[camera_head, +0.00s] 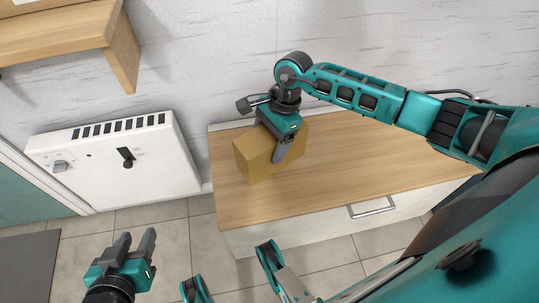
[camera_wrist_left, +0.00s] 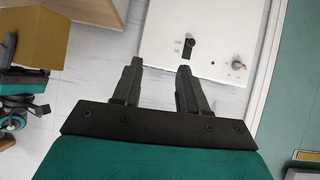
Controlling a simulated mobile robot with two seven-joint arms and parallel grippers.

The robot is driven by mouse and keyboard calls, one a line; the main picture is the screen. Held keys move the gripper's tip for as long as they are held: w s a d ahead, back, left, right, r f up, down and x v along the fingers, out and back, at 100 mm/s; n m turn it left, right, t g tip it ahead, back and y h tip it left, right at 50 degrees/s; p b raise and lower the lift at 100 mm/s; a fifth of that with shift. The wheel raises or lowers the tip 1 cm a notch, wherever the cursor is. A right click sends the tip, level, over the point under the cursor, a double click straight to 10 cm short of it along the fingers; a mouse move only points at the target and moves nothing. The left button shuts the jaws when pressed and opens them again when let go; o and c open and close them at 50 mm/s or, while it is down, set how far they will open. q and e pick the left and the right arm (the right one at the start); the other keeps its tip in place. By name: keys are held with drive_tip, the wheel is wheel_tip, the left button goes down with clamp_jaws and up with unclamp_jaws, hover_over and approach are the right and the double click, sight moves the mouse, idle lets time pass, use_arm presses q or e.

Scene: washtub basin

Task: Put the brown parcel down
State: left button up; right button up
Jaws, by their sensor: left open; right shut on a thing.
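The brown parcel (camera_head: 254,158) is a plain box at the left part of the wooden cabinet top (camera_head: 370,165). My right gripper (camera_head: 287,150) reaches in from the right and is shut on the parcel from above. I cannot tell whether the parcel's underside touches the wood or is slightly above it. Part of the parcel is hidden behind the gripper. My left gripper (camera_head: 138,243) is open and empty, low over the tiled floor. The left wrist view shows its spread fingers (camera_wrist_left: 157,72) and the parcel (camera_wrist_left: 25,38) at the upper left.
A white heater-like unit (camera_head: 115,160) with dark vents and a knob stands left of the cabinet, by the wall. A wooden shelf (camera_head: 55,32) juts out at the upper left. The cabinet has a drawer handle (camera_head: 371,207). Its top is clear right of the parcel.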

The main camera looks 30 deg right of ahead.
drive_tip(key=shift+w+f, duration=0.1)
drive_tip(key=shift+f, duration=0.45)
wheel_tip(320, 180, down, 4)
drive_tip(key=shift+r+b, duration=0.25)
drive_tip(key=shift+b, duration=0.45)
drive_tip(key=shift+f, duration=0.3)
drive_tip(key=shift+r, duration=0.1)
drive_tip(key=shift+f, duration=0.2)
drive_tip(key=o, duration=1.3)
use_arm(q)
drive_tip(key=shift+w+d+f, duration=0.2)
drive_tip(key=shift+w+f, duration=0.05)
use_arm(e)
drive_tip(key=shift+o, duration=0.2)
drive_tip(key=shift+r, duration=0.1)
